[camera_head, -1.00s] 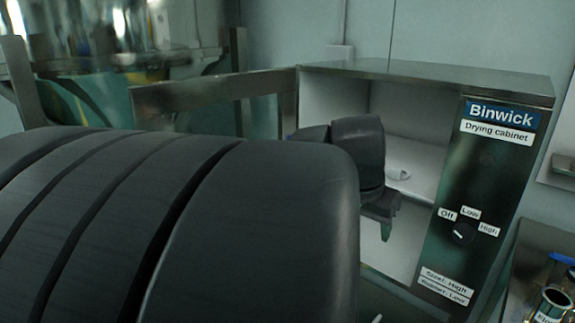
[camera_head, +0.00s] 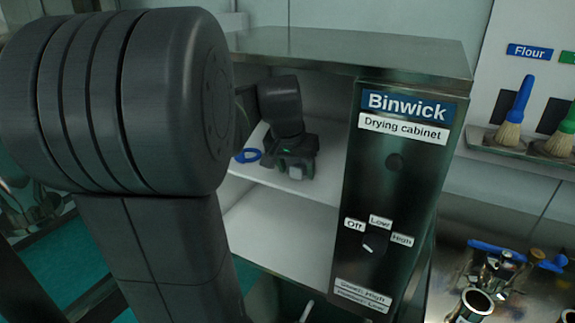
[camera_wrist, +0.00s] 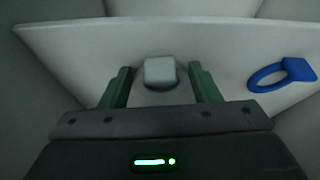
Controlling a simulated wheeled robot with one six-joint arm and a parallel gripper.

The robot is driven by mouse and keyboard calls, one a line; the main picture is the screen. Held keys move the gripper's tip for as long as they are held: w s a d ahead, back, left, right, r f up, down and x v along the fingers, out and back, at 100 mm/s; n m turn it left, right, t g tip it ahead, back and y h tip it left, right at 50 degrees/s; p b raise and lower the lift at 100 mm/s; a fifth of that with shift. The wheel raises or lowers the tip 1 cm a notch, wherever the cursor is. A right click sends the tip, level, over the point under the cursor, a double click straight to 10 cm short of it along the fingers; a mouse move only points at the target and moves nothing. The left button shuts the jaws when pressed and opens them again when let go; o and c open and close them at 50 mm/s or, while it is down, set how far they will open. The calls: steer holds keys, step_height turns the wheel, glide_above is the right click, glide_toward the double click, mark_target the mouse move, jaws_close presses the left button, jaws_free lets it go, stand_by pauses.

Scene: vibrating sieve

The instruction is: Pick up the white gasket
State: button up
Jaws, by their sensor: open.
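The white gasket (camera_wrist: 160,71) lies on the drying cabinet's upper shelf (camera_wrist: 75,50). In the wrist view its square tab shows between my two green fingers, with a gap on each side; its ring is mostly hidden or hard to make out. My gripper (camera_wrist: 160,80) is open, with the fingers on both sides of the gasket. In the head view my gripper (camera_head: 290,160) is inside the cabinet at the upper shelf, and a small white part of the gasket (camera_head: 295,172) shows in front of it.
A blue gasket (camera_wrist: 265,80) lies right of the white one in the wrist view. The drying cabinet (camera_head: 350,50) has a control panel (camera_head: 385,200) on its right. The lower shelf (camera_head: 280,230) looks clear. Brushes (camera_head: 512,120) and metal fittings (camera_head: 475,300) are farther right.

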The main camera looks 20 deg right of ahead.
steer(key=shift+f, duration=0.1)
steer(key=shift+c, duration=0.3)
steer(key=c, duration=1)
